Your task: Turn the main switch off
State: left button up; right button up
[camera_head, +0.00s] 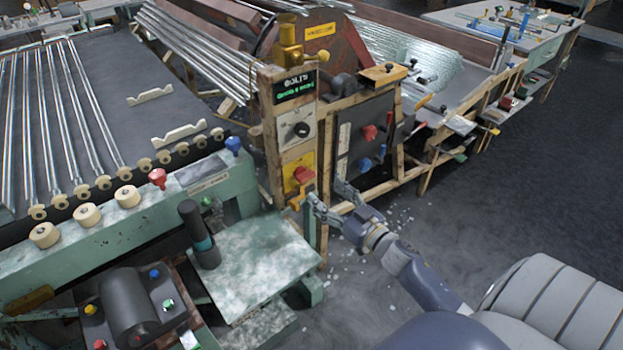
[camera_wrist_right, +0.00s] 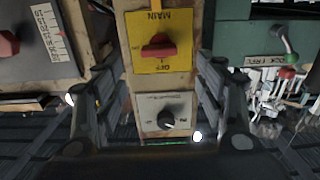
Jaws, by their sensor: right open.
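The main switch is a red handle (camera_head: 303,174) on a yellow plate (camera_head: 291,162), low on the wooden post. In the right wrist view the red handle (camera_wrist_right: 158,46) lies mostly crosswise on the yellow plate (camera_wrist_right: 183,28), with MAIN and OFF lettering upside down. My right gripper (camera_head: 326,193) is just in front of and below the switch in the head view. In the right wrist view its open fingers (camera_wrist_right: 158,80) spread either side of the post, with nothing between them. They look apart from the handle. My left gripper is not in view.
A black dial (camera_head: 301,129) on a white plate and a BOLTS display (camera_head: 294,87) sit above the switch. A dark panel (camera_head: 365,140) with red and blue knobs stands right of the post. A pale bench (camera_head: 255,265) is in front. Open floor lies right.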

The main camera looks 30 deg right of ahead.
aim_at(309, 179)
jog(key=w, duration=0.6)
jog(key=shift+a+f, duration=0.1)
jog(key=shift+a, duration=0.1)
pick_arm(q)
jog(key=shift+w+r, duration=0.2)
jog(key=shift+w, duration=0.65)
pick_arm(e)
jog(key=shift+w, duration=0.65)
jog(key=shift+c, duration=0.2)
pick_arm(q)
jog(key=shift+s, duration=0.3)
pick_arm(e)
jog(key=c, duration=1)
